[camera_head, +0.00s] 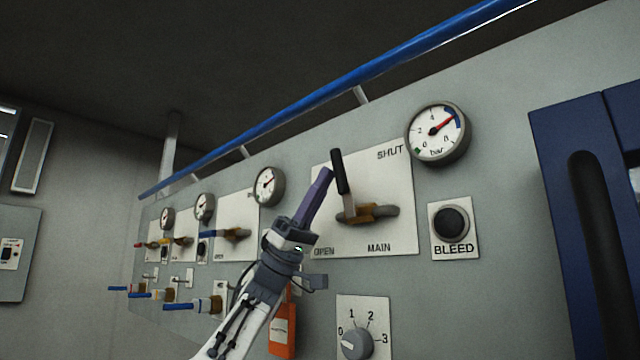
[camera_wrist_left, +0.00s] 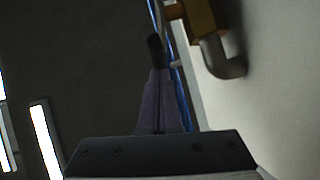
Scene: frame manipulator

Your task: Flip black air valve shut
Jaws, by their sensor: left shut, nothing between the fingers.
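The black air valve handle (camera_head: 340,172) stands nearly upright, leaning slightly left, on a brass valve body (camera_head: 368,213) with a grey pipe. It is mounted on a white plate (camera_head: 400,180) marked SHUT at top right, OPEN at lower left and MAIN below. My left gripper (camera_head: 327,174) is shut and empty, its purple fingers just left of the handle, close to its upper half; I cannot tell if they touch. In the left wrist view the black handle tip (camera_wrist_left: 155,50) shows just beyond the closed fingers, with the brass body (camera_wrist_left: 203,18) at upper right. My right gripper is not in view.
A pressure gauge (camera_head: 438,133) sits above right of the plate, and a black BLEED button (camera_head: 451,223) to the right. A rotary knob (camera_head: 356,342) and an orange tag (camera_head: 283,330) are below. Smaller valves with blue handles (camera_head: 205,305) line the panel's left. A blue pipe (camera_head: 330,92) runs above.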

